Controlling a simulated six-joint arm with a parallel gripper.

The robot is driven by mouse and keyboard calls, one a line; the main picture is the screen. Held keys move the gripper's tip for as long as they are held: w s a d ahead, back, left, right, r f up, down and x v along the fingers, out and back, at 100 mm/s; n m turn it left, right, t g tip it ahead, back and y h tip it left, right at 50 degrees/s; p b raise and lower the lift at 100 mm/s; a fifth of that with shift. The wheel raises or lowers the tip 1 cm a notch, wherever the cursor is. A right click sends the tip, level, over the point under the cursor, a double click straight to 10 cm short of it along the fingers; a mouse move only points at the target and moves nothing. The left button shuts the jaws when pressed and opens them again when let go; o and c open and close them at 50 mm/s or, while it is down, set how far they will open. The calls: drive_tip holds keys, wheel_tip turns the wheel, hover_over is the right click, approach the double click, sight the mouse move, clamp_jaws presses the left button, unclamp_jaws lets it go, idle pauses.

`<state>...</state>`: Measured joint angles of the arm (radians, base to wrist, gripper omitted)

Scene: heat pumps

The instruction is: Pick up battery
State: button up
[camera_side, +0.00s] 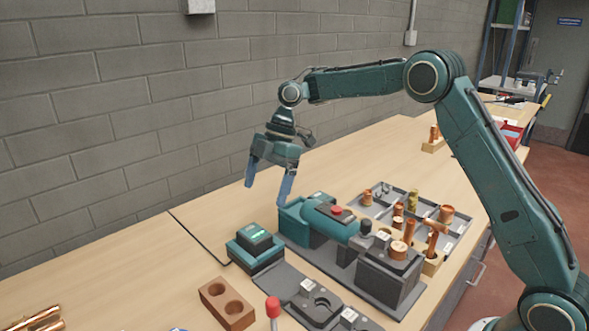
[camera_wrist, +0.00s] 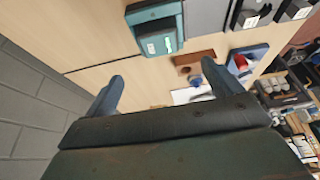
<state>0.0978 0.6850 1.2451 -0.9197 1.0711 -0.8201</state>
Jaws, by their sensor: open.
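In the wrist view the battery (camera_wrist: 160,44) is at the top middle, beyond my fingertips. My gripper (camera_side: 267,190) is open and empty, hanging above the bench in the side view, its blue fingers pointing down. It appears higher than the battery and clear of it. Both fingers of my gripper (camera_wrist: 160,84) also show in the wrist view, spread apart.
A teal tool with a red button (camera_side: 336,211) lies on a dark fixture right of the charger. A brown block with two holes (camera_side: 227,303) stands in front. A divided tray (camera_side: 455,226) holds copper fittings.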

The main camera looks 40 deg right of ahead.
hover_over(255, 231)
drive_tip(key=d, duration=0.2)
drive_tip(key=shift+f, duration=2.45)
drive_tip(key=shift+f, duration=0.1)
drive_tip(key=shift+x, duration=2.55)
drive_tip(key=shift+d, duration=0.1)
drive_tip(key=shift+c, duration=0.2)
drive_tip(key=c, duration=1.3)
drive_tip(key=shift+r, duration=5.05)
